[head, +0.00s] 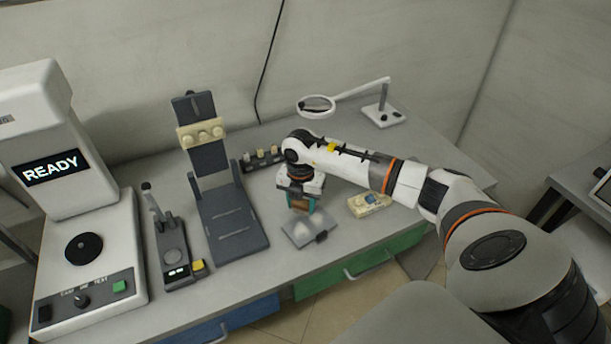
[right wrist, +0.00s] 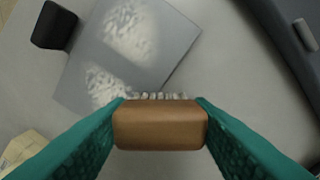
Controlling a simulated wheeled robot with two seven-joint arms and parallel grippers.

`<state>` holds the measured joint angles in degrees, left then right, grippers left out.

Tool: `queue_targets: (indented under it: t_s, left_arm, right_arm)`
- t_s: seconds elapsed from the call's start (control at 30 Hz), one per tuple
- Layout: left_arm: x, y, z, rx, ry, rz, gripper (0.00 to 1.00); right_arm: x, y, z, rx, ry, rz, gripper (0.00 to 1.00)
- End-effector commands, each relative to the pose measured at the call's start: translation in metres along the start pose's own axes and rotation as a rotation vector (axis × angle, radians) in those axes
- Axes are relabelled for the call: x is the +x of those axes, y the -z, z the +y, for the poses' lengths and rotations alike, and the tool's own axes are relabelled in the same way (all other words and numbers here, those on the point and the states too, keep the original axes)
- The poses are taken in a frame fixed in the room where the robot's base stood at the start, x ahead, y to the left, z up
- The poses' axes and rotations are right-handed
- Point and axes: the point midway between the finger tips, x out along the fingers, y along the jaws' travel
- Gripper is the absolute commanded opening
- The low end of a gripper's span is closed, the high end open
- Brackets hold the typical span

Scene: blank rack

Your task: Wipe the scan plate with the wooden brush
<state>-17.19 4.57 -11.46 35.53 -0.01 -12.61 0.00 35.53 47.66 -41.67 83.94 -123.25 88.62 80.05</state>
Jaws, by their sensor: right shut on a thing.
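The scan plate (head: 304,240) is a flat grey plate on the bench near its front edge. In the right wrist view the plate (right wrist: 182,42) carries two whitish speckled patches and has a black tab (right wrist: 54,25) at one corner. My right gripper (head: 299,204) is shut on the wooden brush (right wrist: 160,126), a brown block with pale bristles, between its teal fingers. The bristles point toward the plate, by its edge and the lower patch. I cannot tell whether they touch. My left gripper is not in view.
A dark grey stand (head: 233,232) is left of the plate. A small device with a yellow button (head: 198,266) and a white machine reading READY (head: 85,290) stand further left. A beige block (head: 369,204) lies to the right. A magnifier (head: 317,106) stands behind.

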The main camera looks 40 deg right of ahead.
Motion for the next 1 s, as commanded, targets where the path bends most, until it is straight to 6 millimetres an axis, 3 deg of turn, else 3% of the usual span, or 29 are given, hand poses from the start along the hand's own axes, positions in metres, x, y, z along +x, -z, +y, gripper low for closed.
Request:
queue_targets:
  t_s: [0.23,0.53,1.0]
  left_arm:
    - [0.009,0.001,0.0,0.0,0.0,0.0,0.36]
    - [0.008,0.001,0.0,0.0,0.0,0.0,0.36]
    - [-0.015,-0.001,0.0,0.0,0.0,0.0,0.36]
  right_arm:
    - [0.001,0.008,-0.009,0.0,0.0,0.001,0.28]
    - [0.0,0.018,0.001,0.001,-0.002,0.001,0.28]
    - [0.002,-0.005,0.027,-0.001,-0.004,-0.001,0.28]
